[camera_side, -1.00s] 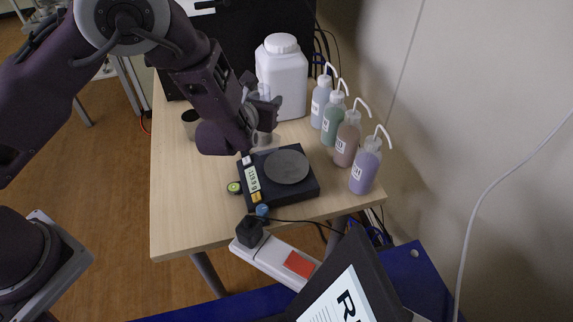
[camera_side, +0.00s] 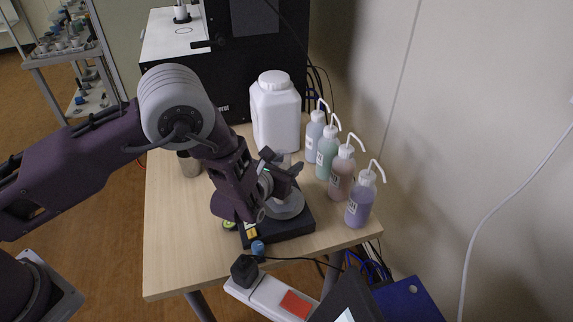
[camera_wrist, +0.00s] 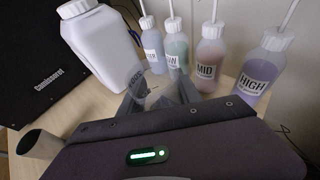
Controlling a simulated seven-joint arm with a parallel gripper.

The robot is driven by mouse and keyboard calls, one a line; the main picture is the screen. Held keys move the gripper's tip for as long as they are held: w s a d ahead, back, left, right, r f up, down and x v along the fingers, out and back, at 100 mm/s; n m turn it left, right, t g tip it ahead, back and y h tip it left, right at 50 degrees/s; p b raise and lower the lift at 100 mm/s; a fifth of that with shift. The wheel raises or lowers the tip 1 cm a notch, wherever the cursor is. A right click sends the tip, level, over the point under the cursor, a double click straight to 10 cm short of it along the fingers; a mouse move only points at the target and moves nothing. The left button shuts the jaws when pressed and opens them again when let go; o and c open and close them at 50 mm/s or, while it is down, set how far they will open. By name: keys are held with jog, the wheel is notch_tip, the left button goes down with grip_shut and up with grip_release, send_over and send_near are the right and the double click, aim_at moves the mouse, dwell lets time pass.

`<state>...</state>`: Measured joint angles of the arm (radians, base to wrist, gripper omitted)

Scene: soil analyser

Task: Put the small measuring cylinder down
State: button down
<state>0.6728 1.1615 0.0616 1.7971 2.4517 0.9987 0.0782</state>
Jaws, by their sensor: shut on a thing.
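My gripper (camera_side: 280,180) is over the round plate of the black balance (camera_side: 297,224) in the side view and hides part of it. In the wrist view the gripper (camera_wrist: 160,98) is shut on a clear, see-through vessel, the small measuring cylinder (camera_wrist: 157,94). A clear rim of the cylinder (camera_side: 284,160) shows faintly behind the fingers in the side view. Its lower end is hidden, so I cannot tell whether it touches the plate.
A large white bottle (camera_side: 275,115) stands behind. A row of wash bottles (camera_side: 341,175) with bent spouts stands close on the right. A grey cup (camera_side: 189,164) is at the left, partly behind my arm. The front left of the wooden table (camera_side: 180,255) is clear.

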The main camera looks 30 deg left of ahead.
jog(key=c, duration=0.8)
grip_release()
jog(key=shift+f, duration=0.1)
jog(key=shift+c, duration=0.2)
jog(key=v, duration=1.2)
jog(key=shift+r, duration=0.2)
jog(key=shift+a, duration=0.1)
